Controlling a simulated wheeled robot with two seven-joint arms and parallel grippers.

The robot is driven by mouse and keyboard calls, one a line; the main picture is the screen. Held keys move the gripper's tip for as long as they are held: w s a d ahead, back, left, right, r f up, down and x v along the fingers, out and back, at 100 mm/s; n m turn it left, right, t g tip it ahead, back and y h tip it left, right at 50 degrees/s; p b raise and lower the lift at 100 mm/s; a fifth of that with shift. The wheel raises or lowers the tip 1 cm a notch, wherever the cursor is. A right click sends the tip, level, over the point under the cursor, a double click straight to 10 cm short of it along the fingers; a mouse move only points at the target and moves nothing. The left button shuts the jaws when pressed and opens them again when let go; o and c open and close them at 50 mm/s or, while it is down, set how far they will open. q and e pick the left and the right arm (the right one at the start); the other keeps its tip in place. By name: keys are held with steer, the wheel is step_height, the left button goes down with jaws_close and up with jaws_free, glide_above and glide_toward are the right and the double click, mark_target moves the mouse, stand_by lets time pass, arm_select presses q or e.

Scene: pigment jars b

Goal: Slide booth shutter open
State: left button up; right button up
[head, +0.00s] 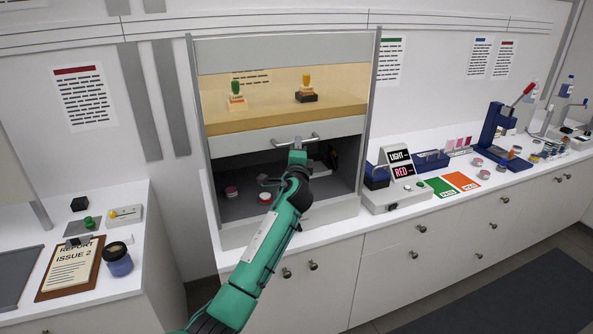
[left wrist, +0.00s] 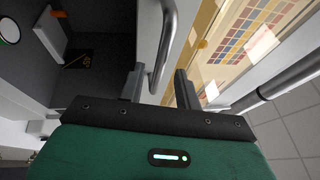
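The booth (head: 215,215) stands at the middle of the counter. Its shutter (head: 240,144) is a pale panel with a horizontal bar handle (head: 281,144), below a clear pane. The shutter's lower edge is above the booth floor, and the dark interior shows beneath it. My left gripper (head: 297,149) is at the handle. In the left wrist view its two fingers (left wrist: 160,88) are apart, with the handle (left wrist: 166,42) between them; a gap shows, and I cannot tell whether either finger touches it. My right gripper is not in view.
Small jars (head: 231,192) sit inside the booth. A sign box reading LIGHT and RED (head: 383,201), green and orange cards (head: 461,181) and a blue press (head: 494,135) stand to the right.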

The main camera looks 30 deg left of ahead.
arm_select(q)
steer(key=b+v, duration=0.3)
steer(key=v, duration=0.7)
